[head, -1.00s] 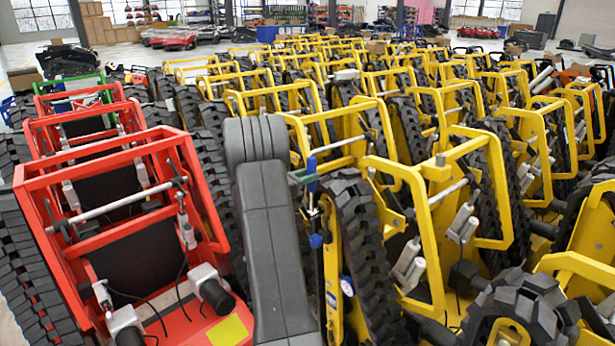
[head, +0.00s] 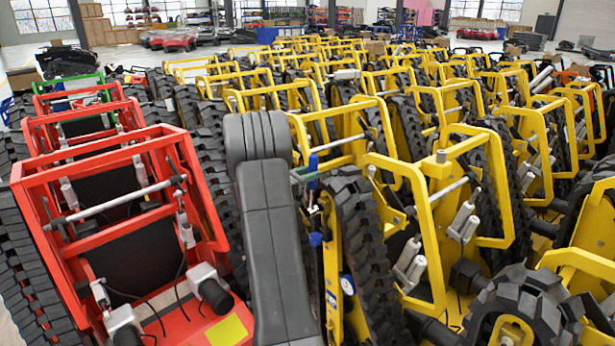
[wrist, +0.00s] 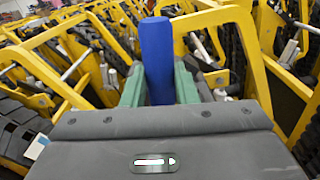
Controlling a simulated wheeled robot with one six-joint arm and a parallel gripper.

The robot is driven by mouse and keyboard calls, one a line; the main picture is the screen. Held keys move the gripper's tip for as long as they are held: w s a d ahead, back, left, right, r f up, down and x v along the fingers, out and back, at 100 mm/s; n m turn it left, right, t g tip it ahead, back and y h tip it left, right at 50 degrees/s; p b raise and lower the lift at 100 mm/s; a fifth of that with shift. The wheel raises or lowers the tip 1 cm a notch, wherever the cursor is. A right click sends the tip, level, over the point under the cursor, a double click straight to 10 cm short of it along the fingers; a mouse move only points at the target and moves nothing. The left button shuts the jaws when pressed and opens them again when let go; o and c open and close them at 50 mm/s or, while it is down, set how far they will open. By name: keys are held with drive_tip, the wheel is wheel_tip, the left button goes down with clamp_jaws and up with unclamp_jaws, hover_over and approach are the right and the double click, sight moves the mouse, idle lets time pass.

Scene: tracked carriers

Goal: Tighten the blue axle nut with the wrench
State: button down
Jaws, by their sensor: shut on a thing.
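My gripper (wrist: 159,85) has green fingers shut on an upright blue bar (wrist: 157,50), which looks like the wrench handle. In the head view my gripper (head: 305,175) and the blue bar (head: 313,162) are right of my grey arm, beside the black track of a near yellow carrier (head: 333,270). A small blue piece (head: 316,239) shows below the gripper; I cannot tell if it belongs to the wrench. A blue ringed part (head: 347,284) on the carrier's side may be the axle nut. The wrench's working end cannot be made out, nor whether it touches a nut.
A red carrier (head: 120,210) stands close on the left, with more red ones behind. Rows of yellow carriers (head: 440,185) crowd the middle and right. A black track wheel (head: 525,305) is at the lower right. Gaps between carriers are narrow; open floor is far back.

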drive_tip(key=shift+s+d+m+b, duration=0.2)
drive_tip(key=shift+s+m+b, duration=0.1)
drive_tip(key=shift+s+b, duration=0.1)
drive_tip(key=shift+b, duration=0.2)
drive_tip(key=shift+s+d+f+m+b, duration=0.1)
drive_tip(key=shift+s+d+m+b, duration=0.4)
drive_tip(key=shift+b, duration=0.55)
drive_tip(key=shift+s+f+b, duration=0.1)
drive_tip(key=shift+b, duration=0.25)
drive_tip(key=shift+s+d+f+m+b, duration=0.1)
drive_tip(key=shift+s+d+m+b, duration=0.4)
drive_tip(key=shift+b, duration=0.6)
drive_tip(key=shift+a, duration=0.1)
